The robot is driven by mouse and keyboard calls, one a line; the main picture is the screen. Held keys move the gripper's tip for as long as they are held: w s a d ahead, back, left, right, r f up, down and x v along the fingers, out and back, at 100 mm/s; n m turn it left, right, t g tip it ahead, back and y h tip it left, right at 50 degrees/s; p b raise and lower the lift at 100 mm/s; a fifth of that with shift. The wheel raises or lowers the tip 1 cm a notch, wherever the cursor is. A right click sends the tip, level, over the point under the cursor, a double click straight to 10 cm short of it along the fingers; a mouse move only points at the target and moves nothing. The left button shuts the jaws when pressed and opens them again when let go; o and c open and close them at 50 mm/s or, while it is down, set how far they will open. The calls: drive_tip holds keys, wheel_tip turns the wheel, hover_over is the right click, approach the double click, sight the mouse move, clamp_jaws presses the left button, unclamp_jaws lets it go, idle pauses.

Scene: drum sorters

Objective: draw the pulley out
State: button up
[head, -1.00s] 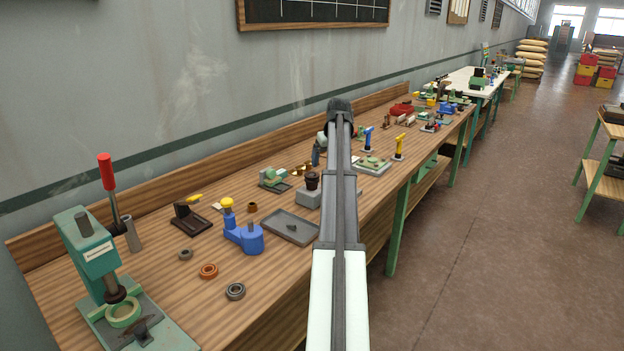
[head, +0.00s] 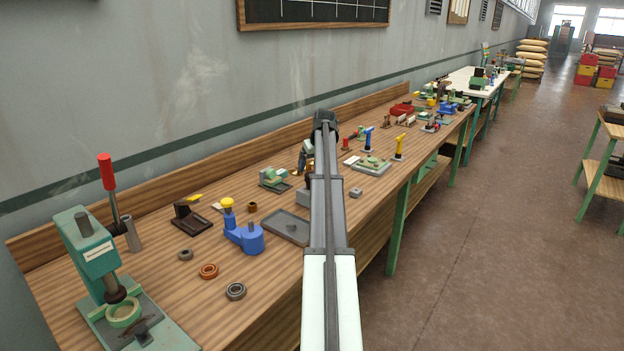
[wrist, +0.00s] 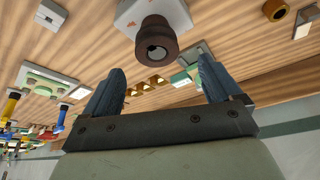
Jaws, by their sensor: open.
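The pulley is most likely the dark brown, spool-like part (wrist: 157,42) on a pale grey block (wrist: 140,12) at the top of the wrist view. In the wrist view the pulley appears between and beyond the fingertips, with no visible contact. I cannot tell the exact gap.
A grey tray (head: 286,227) lies left of my arm, near a blue fixture with a yellow knob (head: 243,237). A green machine part (head: 273,177) and small brass pieces (wrist: 150,84) are close by. A small grey part (head: 356,192) lies to the right. The wall runs behind the bench.

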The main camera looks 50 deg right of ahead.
sight(313, 173)
drive_tip(key=shift+s+x, duration=0.15)
drive_tip(key=shift+x, duration=1.1)
drive_tip(key=shift+s+x, duration=0.15)
drive_tip(key=shift+x, duration=1.15)
drive_tip(key=shift+c, duration=0.2)
drive_tip(key=c, duration=1.4)
